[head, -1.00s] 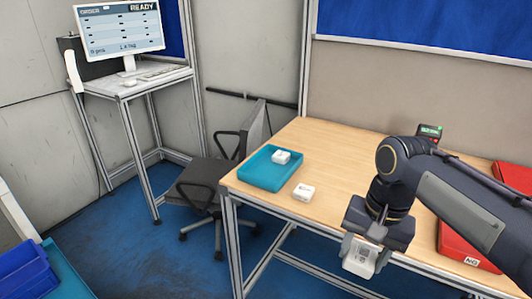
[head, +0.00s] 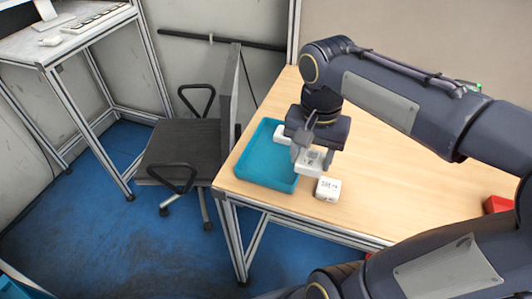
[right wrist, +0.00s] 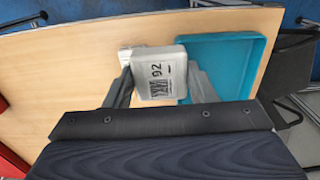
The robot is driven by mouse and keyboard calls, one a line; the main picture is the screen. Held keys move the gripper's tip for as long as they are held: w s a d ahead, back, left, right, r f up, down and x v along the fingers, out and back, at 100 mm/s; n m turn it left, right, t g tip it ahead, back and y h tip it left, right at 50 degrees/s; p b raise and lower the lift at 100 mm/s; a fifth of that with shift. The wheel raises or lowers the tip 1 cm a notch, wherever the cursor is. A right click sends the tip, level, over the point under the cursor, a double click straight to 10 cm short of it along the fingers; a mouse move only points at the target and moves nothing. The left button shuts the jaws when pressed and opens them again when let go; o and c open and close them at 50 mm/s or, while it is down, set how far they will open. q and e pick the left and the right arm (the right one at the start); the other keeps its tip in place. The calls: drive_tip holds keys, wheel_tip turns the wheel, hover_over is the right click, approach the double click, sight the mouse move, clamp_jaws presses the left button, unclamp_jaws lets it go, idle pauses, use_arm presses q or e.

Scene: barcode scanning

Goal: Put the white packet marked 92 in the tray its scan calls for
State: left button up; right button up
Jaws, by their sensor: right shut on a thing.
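The white packet marked 92 (right wrist: 160,72) is between the fingers of my right gripper (right wrist: 158,88), its barcode label facing the wrist camera. In the head view my right gripper (head: 309,158) is shut on this packet (head: 308,166) and holds it above the table by the right edge of the teal tray (head: 263,184). The tray also shows in the right wrist view (right wrist: 262,60), right of the packet. One white packet (head: 282,135) is in the tray, partly hidden by the gripper. My left gripper is not in view.
Another white packet (head: 327,189) lies on the wooden table (head: 400,190), just right of the tray. A red tray (head: 497,204) shows at the right edge. A black chair (head: 180,150) stands left of the table. Much of the tabletop right of the packets is clear.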

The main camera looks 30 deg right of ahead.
drive_tip(key=w+a+f, duration=0.3)
drive_tip(key=w, duration=0.3)
hover_over(268, 175)
drive_tip(key=f+p, duration=0.1)
drive_tip(key=f, duration=0.4)
drive_tip(key=shift+s+f, duration=0.15)
drive_tip(key=shift+s, duration=0.05)
drive_tip(key=shift+w+a+f, duration=0.1)
drive_tip(key=shift+w+f, duration=0.05)
drive_tip(key=shift+f, duration=1.6)
drive_tip(key=shift+f+b, duration=0.2)
drive_tip(key=shift+b, duration=0.1)
drive_tip(key=o, duration=1.1)
drive_tip(key=shift+c, duration=0.2)
drive_tip(key=shift+r, duration=0.15)
